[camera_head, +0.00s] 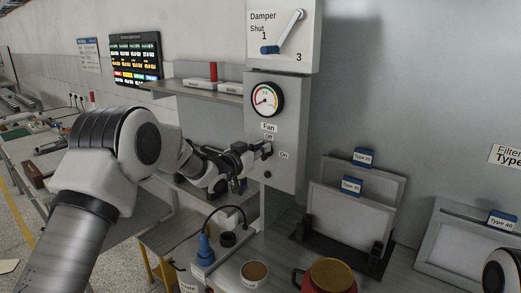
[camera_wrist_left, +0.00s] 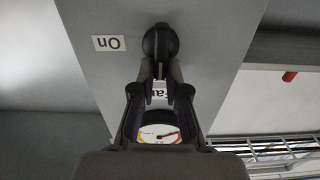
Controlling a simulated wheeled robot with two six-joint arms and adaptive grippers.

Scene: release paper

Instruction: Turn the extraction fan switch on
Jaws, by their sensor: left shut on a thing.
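The fan switch is a dark round knob (camera_wrist_left: 160,42) on the front of a grey control box (camera_head: 288,112), with "Fan" and "Off" labels above it and "On" to its right in the head view. My left gripper (camera_head: 262,151) reaches the switch from the left. In the left wrist view my left gripper (camera_wrist_left: 161,72) has its fingers close together, shut on the switch's handle. The fingers partly hide the handle, so its exact angle is hard to tell. My right gripper is not in view.
A round gauge (camera_head: 266,96) sits above the switch, below a damper lever (camera_head: 285,34). A shelf (camera_head: 205,88) is to the left. Framed filters (camera_head: 349,216) stand at right. A blue-topped bottle (camera_head: 204,250), a brown-topped jar (camera_head: 254,273) and a red pot (camera_head: 329,276) stand below.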

